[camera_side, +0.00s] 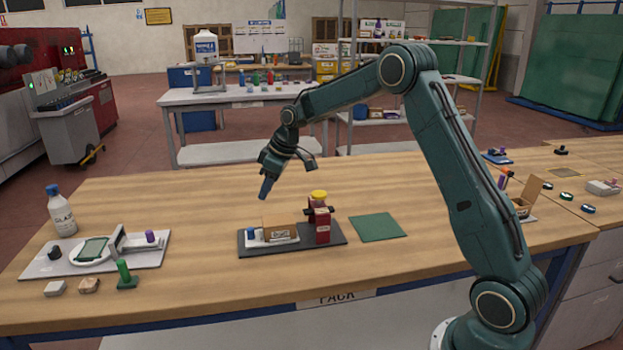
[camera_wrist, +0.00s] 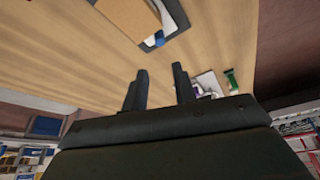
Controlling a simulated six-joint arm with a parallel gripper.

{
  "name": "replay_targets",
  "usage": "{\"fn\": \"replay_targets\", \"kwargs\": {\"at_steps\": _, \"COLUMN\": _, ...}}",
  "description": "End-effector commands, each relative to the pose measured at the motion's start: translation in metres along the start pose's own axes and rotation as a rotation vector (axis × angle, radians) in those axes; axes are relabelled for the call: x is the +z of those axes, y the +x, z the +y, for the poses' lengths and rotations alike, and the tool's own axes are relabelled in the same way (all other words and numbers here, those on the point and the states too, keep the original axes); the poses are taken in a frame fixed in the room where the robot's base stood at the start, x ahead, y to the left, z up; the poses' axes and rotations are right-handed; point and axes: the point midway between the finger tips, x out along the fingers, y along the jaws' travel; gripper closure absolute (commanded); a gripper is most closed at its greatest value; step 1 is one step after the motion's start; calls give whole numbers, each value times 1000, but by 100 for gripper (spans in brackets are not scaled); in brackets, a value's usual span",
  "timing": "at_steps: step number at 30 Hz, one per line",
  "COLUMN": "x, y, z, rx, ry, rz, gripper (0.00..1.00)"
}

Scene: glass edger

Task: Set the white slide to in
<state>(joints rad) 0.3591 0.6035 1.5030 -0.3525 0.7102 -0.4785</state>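A white slide (camera_side: 284,241) with a blue knob (camera_side: 251,233) lies on a dark base plate (camera_side: 330,238) in the middle of the bench. A brown block (camera_side: 280,228) sits on it, beside a red post (camera_side: 320,225) with a yellow cap. In the wrist view the blue knob (camera_wrist: 159,39) and brown block (camera_wrist: 128,14) show at the top. My gripper (camera_side: 266,188) hangs above and behind this fixture, clear of it. The wrist view shows my gripper (camera_wrist: 160,73) with its two fingers apart and nothing between them. How far the slide is pushed is hard to tell.
At left, a pale board (camera_side: 45,268) holds a round white plate, a grey upright and a purple knob. A bottle (camera_side: 62,215) stands behind it, a green-handled piece (camera_side: 125,275) in front. A green mat (camera_side: 378,227) lies right of the fixture. Bare bench lies behind the fixture.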

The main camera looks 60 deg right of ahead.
Motion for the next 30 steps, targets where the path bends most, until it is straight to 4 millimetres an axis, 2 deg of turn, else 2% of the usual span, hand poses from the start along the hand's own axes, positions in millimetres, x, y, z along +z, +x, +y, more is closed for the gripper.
{"fn": "replay_targets", "kwargs": {"at_steps": 8, "x": 0, "y": 5, "z": 0, "rx": -1, "ry": 1, "rz": -1, "gripper": 72}}
{"fn": "replay_targets", "kwargs": {"at_steps": 14, "x": 0, "y": 22, "z": 0, "rx": -1, "ry": 1, "rz": -2, "gripper": 72}}
{"fn": "replay_targets", "kwargs": {"at_steps": 30, "x": 0, "y": 102, "z": -1, "rx": -1, "ry": 1, "rz": -1, "gripper": 72}}
